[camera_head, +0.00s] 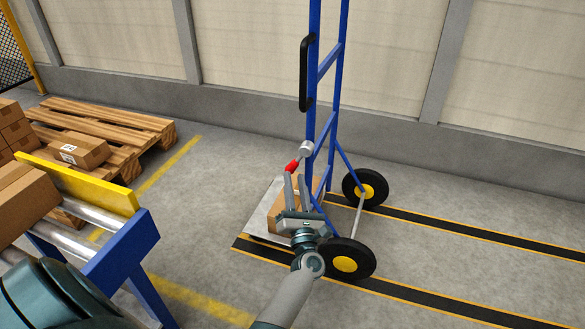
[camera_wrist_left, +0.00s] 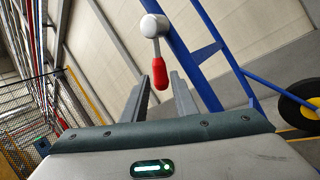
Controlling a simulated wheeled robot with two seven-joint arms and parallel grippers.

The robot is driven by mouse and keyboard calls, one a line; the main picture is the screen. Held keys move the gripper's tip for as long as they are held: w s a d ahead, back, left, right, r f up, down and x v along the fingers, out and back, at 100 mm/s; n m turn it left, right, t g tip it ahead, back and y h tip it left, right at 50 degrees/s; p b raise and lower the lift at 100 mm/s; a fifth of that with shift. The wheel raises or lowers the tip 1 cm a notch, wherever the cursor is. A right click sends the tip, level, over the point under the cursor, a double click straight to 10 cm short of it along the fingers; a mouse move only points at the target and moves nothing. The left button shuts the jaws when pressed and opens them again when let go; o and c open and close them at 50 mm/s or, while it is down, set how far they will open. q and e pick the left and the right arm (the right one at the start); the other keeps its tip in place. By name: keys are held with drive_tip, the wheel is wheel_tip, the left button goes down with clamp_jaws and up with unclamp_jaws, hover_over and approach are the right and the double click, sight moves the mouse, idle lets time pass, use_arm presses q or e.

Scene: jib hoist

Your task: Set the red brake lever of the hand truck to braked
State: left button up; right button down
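The hand truck (camera_head: 314,35) stands upright by the wall, with a blue frame and black wheels with yellow hubs. Its brake lever has a red grip (camera_head: 292,166) and a pale round hub (camera_head: 306,148). In the left wrist view the red grip (camera_wrist_left: 160,75) hangs down from the pale hub (camera_wrist_left: 154,25), tilted slightly right. My left gripper (camera_head: 296,178) is open just below the lever. In the wrist view its two fingers (camera_wrist_left: 160,88) stand apart, with the grip's lower end showing in the gap; I cannot tell whether they touch it. My right gripper is not in view.
A cardboard box (camera_head: 276,213) sits low on the hand truck, partly behind my left gripper. A roller conveyor (camera_head: 118,250) with a carton stands at left. A wooden pallet (camera_head: 120,118) with boxes lies behind it. Striped floor lines (camera_head: 450,231) run right over clear floor.

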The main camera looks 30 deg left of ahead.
sight(293, 170)
use_arm(q)
drive_tip(key=shift+b+x, duration=0.3)
drive_tip(key=shift+x, duration=2.55)
clamp_jaws()
